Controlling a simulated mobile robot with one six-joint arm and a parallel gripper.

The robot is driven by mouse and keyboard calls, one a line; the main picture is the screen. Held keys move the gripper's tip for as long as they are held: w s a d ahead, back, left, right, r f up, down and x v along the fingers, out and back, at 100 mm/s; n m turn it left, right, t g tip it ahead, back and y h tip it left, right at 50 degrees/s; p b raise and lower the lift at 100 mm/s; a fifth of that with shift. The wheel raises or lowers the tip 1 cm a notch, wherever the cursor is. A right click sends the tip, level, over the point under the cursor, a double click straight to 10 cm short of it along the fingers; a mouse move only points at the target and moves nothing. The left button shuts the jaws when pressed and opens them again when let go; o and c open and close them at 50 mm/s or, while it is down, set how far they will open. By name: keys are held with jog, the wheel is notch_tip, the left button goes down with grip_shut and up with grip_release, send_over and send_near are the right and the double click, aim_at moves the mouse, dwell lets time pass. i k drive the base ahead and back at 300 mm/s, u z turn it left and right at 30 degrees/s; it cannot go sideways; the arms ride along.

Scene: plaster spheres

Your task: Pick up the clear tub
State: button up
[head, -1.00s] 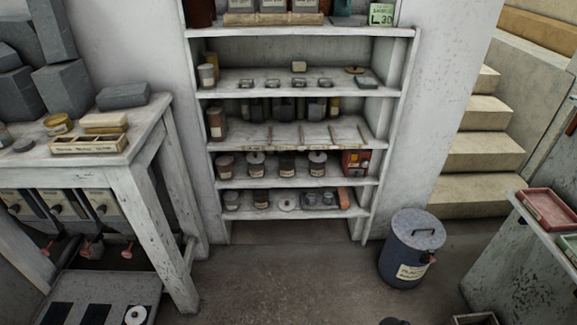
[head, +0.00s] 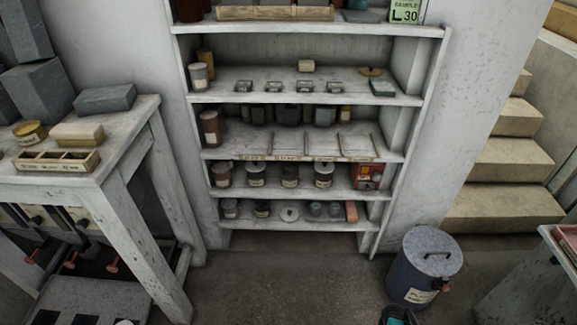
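I cannot tell for sure which thing is the clear tub. On the bottom shelf of the white shelf unit (head: 435,110), a small greenish see-through tub (head: 316,208) stands right of the middle. A similar tub (head: 335,210) is beside it, left of a reddish-brown block (head: 351,211). Small glassy dishes (head: 304,87) sit in a row on a higher shelf. All are too small to make out in detail.
A white worn table (head: 130,150) with a wooden divided tray (head: 57,163) stands at left. A blue lidded bin (head: 425,268) stands on the floor at right, near stone steps (head: 515,165). The floor (head: 290,285) before the shelves is clear.

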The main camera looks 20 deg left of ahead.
aim_at(290, 171)
jog(key=i, duration=0.8)
jog(key=z, duration=0.85)
jog(key=k, duration=0.15)
jog(key=u, duration=2.7)
jog(key=k, duration=0.15)
jog(key=u, duration=1.55)
jog(key=i, duration=0.15)
